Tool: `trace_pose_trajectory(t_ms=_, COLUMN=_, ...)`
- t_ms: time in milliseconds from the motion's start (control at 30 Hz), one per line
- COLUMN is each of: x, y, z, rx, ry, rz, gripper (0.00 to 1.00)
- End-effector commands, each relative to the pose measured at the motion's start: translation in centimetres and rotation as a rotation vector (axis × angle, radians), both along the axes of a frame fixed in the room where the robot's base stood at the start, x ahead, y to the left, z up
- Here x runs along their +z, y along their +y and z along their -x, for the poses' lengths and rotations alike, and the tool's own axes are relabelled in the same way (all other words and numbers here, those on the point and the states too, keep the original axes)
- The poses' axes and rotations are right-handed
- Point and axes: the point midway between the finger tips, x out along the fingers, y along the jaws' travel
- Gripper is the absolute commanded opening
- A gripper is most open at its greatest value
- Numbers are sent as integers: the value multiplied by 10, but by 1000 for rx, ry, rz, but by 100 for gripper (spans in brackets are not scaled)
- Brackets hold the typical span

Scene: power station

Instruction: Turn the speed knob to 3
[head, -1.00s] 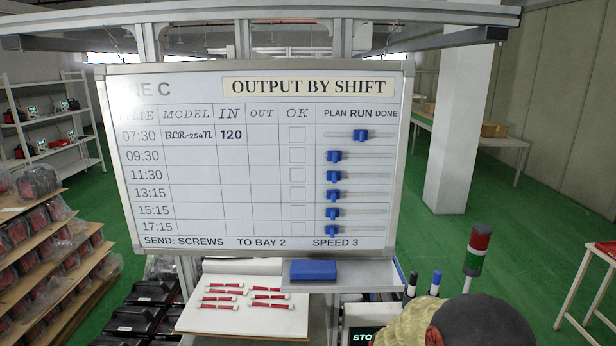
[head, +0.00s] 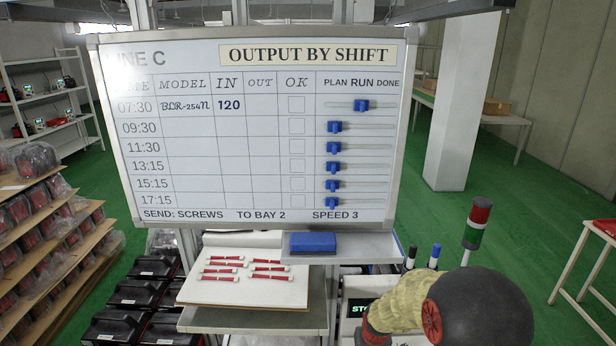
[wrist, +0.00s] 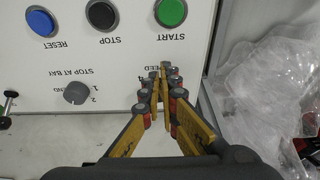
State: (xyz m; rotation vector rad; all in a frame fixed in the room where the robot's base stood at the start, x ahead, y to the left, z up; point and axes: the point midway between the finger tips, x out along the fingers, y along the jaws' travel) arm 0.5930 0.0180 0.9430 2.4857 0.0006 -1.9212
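The control panel (wrist: 60,60) shows upside down in the wrist view, with the SPEED label partly covered by my gripper (wrist: 164,74). The speed knob itself is hidden behind the fingers. The fingertips are close together at the label, and I cannot tell whether they touch or hold the knob. The STOP AT BAY knob (wrist: 76,92), grey and round with positions 1 and 2, is to the left. In the head view the whiteboard (head: 215,185) reads "SPEED 3" on its bottom line. My gripper is not visible there.
A blue RESET button (wrist: 40,22), a black STOP button (wrist: 102,14) and a green START button (wrist: 171,11) line the panel near the fingers. Clear plastic bags (wrist: 265,95) lie to the right. A tray with red-and-white items (head: 245,290) stands below the whiteboard.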

Motion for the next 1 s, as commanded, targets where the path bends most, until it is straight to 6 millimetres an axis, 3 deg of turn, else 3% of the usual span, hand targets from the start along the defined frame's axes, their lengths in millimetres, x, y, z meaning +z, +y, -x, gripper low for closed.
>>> trace_pose_trajectory(t_ms=33, x=-6, y=0, z=8, rx=1, ry=14, rz=0, gripper=0)
trace_pose_trajectory(t_ms=233, x=-3, y=0, z=11, rx=0, ry=13, rz=1, gripper=0)
trace_pose_trajectory(t_ms=800, x=57, y=0, z=8, rx=0, ry=6, rz=0, gripper=0)
trace_pose_trajectory(t_ms=1000, x=58, y=0, z=8, rx=0, ry=7, rz=0, gripper=0)
